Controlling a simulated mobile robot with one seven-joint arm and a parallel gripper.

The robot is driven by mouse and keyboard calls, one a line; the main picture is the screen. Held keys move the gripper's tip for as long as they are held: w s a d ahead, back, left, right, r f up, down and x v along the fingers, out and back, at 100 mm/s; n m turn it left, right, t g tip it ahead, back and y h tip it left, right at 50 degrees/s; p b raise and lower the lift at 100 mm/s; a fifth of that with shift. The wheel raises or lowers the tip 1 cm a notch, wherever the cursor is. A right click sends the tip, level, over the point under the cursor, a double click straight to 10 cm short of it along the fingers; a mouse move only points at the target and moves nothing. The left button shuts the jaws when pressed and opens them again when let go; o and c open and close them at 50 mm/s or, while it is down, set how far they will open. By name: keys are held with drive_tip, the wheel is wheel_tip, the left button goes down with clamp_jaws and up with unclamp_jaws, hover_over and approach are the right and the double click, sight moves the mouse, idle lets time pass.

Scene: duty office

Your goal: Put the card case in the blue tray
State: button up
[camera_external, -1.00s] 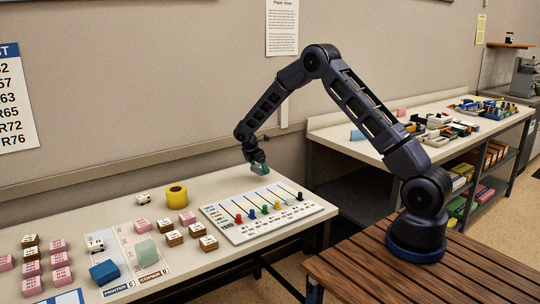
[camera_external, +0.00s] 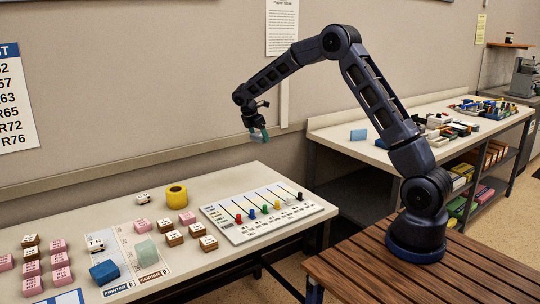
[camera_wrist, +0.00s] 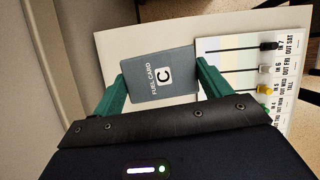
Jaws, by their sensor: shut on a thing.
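My gripper (camera_external: 258,136) is in the air above the back edge of the near table, shut on the card case. In the wrist view the card case (camera_wrist: 158,73) is a flat grey-blue piece marked "FUEL CARD" and "C". It sits between the two green fingers (camera_wrist: 162,84). In the outside view it is a small grey-green shape, mostly covered by the fingers. I cannot tell for sure which thing is the blue tray. A blue-edged flat shape (camera_external: 62,297) is cut off at the bottom left, and a blue-edged holder (camera_external: 484,109) with small things stands on the far table.
A white board with coloured sliders (camera_external: 268,212) lies on the near table (camera_external: 236,178). A yellow roll (camera_external: 176,196), a blue block (camera_external: 104,272), a pale green block (camera_external: 145,250) and several pink and brown blocks stand left of it. A wooden slatted bench (camera_external: 420,280) is at the front.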

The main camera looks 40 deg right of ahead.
drive_tip(key=s+d+r+m+g, duration=0.1)
drive_tip(key=s+d+r+m, duration=0.2)
drive_tip(key=d, duration=1.6)
drive_tip(key=d+r+m+g, duration=0.2)
drive_tip(key=d+m, duration=0.2)
drive_tip(key=d, duration=1.6)
drive_tip(key=s+d+r+m+y, duration=0.1)
drive_tip(key=s+d+r+m, duration=0.1)
drive_tip(key=s+d, duration=0.65)
drive_tip(key=s+d+r+m+g+y, duration=0.1)
drive_tip(key=s+d+m, duration=0.3)
drive_tip(key=d, duration=0.8)
drive_tip(key=s+d+r+m+y, duration=0.1)
drive_tip(key=s+d+r, duration=0.1)
drive_tip(key=s+d, duration=0.7)
drive_tip(key=f, duration=0.6)
drive_tip(key=w+f, duration=0.1)
drive_tip(key=f, duration=1.2)
drive_tip(key=shift+w+d+f, duration=0.2)
drive_tip(key=shift+d, duration=0.2)
drive_tip(key=shift+f, duration=0.1)
drive_tip(key=o, duration=1)
